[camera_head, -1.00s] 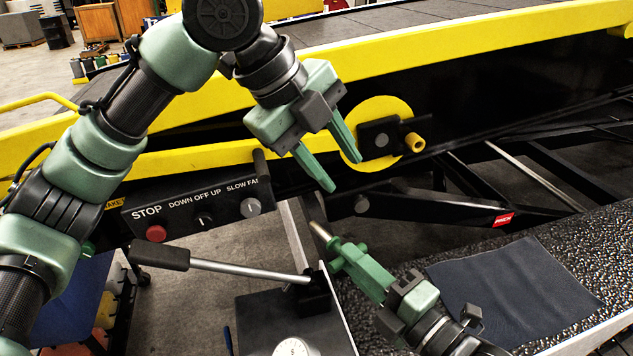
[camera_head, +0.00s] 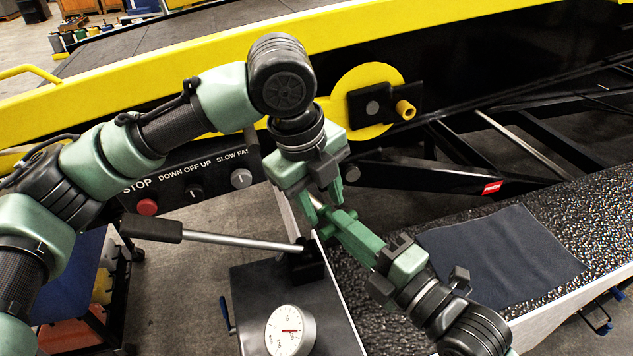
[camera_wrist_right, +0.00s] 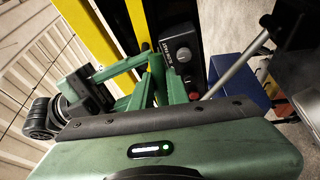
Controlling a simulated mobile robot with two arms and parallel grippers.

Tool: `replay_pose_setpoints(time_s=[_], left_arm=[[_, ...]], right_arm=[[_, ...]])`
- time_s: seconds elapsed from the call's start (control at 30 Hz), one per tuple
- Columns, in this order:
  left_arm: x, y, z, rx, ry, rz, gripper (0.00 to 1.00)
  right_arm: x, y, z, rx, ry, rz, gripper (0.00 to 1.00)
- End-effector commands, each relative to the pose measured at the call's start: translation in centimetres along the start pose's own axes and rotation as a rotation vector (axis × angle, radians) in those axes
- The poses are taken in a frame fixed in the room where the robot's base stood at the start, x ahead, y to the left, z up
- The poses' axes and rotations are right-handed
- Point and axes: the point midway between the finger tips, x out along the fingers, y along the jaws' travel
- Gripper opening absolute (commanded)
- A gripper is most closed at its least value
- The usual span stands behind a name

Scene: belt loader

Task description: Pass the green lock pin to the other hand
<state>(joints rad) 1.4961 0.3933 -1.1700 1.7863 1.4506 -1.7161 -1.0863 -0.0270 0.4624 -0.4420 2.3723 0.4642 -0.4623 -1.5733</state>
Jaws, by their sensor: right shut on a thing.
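The green lock pin (camera_head: 349,215) is held in my right gripper (camera_head: 345,230), whose jaws are shut on it, above the cart near the belt's front edge. My left gripper (camera_head: 320,203) points down right at the pin, its two fingers apart on either side of the pin's end. The pin's metal tip is mostly hidden by the left fingers, and contact cannot be told. In the right wrist view the left gripper (camera_wrist_right: 125,82) comes in from the left across the right gripper's fingers (camera_wrist_right: 167,85); the pin is hardly distinguishable there.
A control box (camera_head: 190,185) with a red stop button and a lever (camera_head: 215,238) lie left of the grippers. A dial gauge (camera_head: 290,331) stands on the cart below. A dark cloth (camera_head: 505,255) lies on the textured belt surface at right. A yellow loader rail runs behind.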

Motion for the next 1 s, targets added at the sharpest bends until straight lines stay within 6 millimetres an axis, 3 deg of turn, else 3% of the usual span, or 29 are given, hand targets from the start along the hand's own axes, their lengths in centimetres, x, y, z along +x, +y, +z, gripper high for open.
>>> replay_pose_setpoints(time_s=[0.4, 0.53, 0.6, 0.63, 0.7, 1.0], left_arm=[[0.85, 0.0, 0.0, 0.001, 0.0, 0.0, 0.39], [0.84, -0.02, 0.0, 0.001, 0.0, -0.001, 0.03], [0.83, -0.03, -0.01, 0.001, 0.0, -0.001, 0.0], [0.79, -0.06, -0.01, 0.001, 0.0, -0.002, 0.0], [0.79, -0.06, -0.01, 0.001, 0.0, -0.002, 0.0], [0.79, -0.04, 0.0, 0.001, 0.0, -0.001, 0.0]], right_arm=[[0.0, 0.06, 0.0, 0.0, 0.0, 0.002, 0.0], [0.0, 0.06, -0.02, 0.0, 0.0, 0.001, 0.0], [0.0, 0.05, -0.04, 0.0, 0.001, 0.001, 0.0], [0.0, 0.06, -0.05, 0.001, 0.001, 0.001, 0.18], [0.0, 0.05, -0.06, 0.001, 0.001, 0.001, 0.38], [-0.01, 0.01, -0.01, 0.0, 0.0, 0.0, 0.41]])
